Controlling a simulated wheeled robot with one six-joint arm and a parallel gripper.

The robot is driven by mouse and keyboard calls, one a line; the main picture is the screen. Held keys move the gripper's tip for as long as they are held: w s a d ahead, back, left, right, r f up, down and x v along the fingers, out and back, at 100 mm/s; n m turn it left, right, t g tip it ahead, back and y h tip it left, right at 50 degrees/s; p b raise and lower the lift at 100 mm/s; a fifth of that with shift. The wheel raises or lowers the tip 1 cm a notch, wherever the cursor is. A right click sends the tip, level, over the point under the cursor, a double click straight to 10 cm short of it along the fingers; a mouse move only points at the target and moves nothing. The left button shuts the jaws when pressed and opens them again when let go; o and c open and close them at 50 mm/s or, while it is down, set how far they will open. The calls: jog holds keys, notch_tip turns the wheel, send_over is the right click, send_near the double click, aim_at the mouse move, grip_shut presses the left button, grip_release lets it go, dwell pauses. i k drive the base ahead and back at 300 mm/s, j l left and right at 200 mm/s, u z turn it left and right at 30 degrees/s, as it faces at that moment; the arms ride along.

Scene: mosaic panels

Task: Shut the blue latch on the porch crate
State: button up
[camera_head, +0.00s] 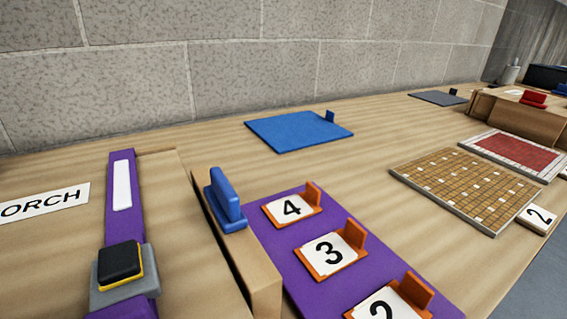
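The porch crate (165,195) is at the lower left, a wooden box top with a partly cut-off white label (45,202) that reads "ORCH". A blue latch (226,200) stands upright on the wooden rail (240,250) at the right of the crate top. I cannot tell from this view whether the latch is engaged. A purple strap (122,220) with a white strip runs along the crate top. It carries a black block (118,262) on a yellow and grey base. My gripper is not in view.
Right of the rail lies a purple board (275,240) with orange-framed tiles numbered 4, 3 and 2. A blue mat (297,130) lies behind. A tan mosaic panel (460,190), a red panel (515,152) and a wooden box (515,118) are at the right. A block wall closes the back.

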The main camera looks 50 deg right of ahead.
aim_at(224, 201)
jog(key=z, duration=0.7)
